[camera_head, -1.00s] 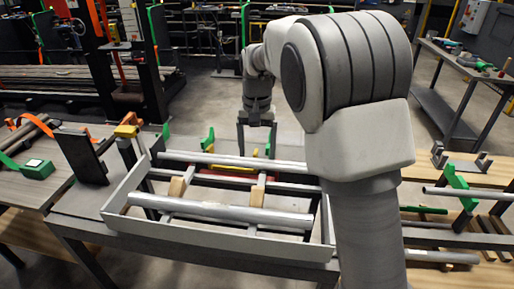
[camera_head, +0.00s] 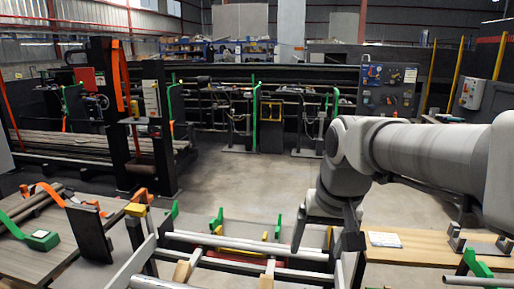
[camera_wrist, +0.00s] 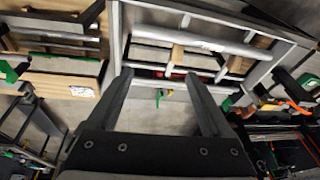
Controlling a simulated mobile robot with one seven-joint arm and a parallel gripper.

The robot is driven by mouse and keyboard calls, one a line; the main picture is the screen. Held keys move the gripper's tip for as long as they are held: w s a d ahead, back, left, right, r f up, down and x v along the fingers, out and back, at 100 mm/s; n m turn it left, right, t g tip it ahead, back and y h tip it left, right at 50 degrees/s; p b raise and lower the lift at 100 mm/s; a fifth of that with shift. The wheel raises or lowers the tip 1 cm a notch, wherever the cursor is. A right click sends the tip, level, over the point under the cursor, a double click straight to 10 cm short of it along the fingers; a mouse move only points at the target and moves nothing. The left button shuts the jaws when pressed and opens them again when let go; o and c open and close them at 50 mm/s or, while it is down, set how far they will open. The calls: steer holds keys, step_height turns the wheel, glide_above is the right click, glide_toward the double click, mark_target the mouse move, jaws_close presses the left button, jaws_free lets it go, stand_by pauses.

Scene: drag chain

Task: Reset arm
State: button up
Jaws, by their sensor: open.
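My gripper (camera_head: 328,243) is at the right of the middle in the head view, just above the far right part of a grey metal frame. In the wrist view my gripper (camera_wrist: 158,84) shows two dark fingers spread wide apart with nothing between them. The frame (camera_head: 230,262) carries metal tubes, and one tube (camera_head: 255,246) runs along its far side. The frame also shows in the wrist view (camera_wrist: 117,30), beyond the fingertips, with a long tube (camera_wrist: 190,40) and wooden blocks on it. The near part of the frame is cut off in the head view.
A light wooden bench (camera_head: 425,249) with metal brackets is at the right. Racks of tubes (camera_head: 85,146) stand behind at left. Open concrete floor (camera_head: 240,185) lies beyond the frame.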

steer(key=s+d+f+n+t, duration=0.1)
steer(key=s+d+t, duration=0.1)
steer(key=s, duration=1)
steer(key=shift+d+h+p, duration=0.4)
steer(key=shift+d+p, duration=0.05)
steer(key=shift+d, duration=0.1)
steer(key=shift+f, duration=0.1)
steer(key=c, duration=0.5)
steer(key=shift+d, duration=0.2)
steer(key=shift+c, duration=0.2)
